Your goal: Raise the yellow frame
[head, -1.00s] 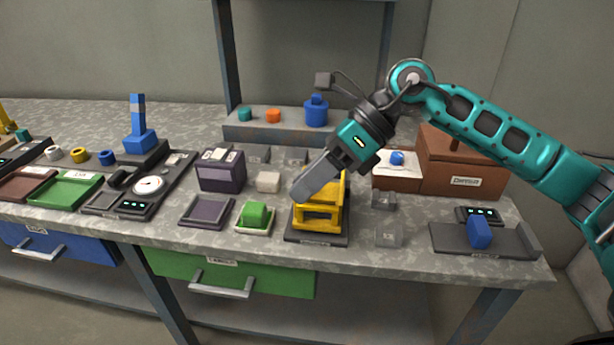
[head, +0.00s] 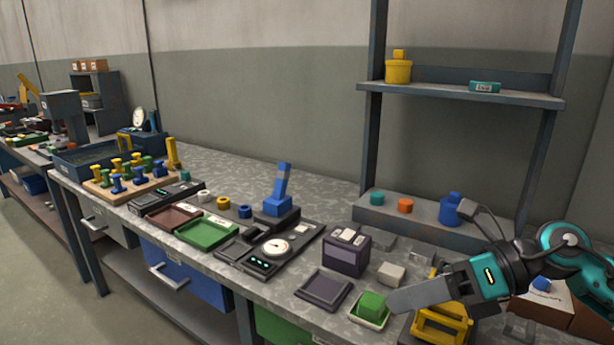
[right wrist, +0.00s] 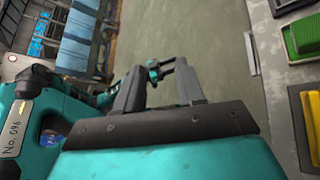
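The yellow frame (head: 440,327) stands on its dark base at the lower edge of the head view, partly hidden by my right gripper. A yellow part (head: 437,266) also shows just behind that gripper. My right gripper (head: 394,301) is in front of and above the frame, its tips to the left near the green block (head: 372,304). In the right wrist view its two fingers (right wrist: 159,88) are apart with nothing between them. There the yellow frame (right wrist: 313,120) is cut off at the right edge. A small teal and black part, probably my left arm, shows beyond the fingers.
A dark purple box (head: 346,252), an empty dark tray (head: 324,289) and a pale block (head: 391,274) stand close to the left. A gauge panel (head: 275,247) with a blue lever (head: 280,190) lies further left. A shelf post (head: 372,130) rises behind.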

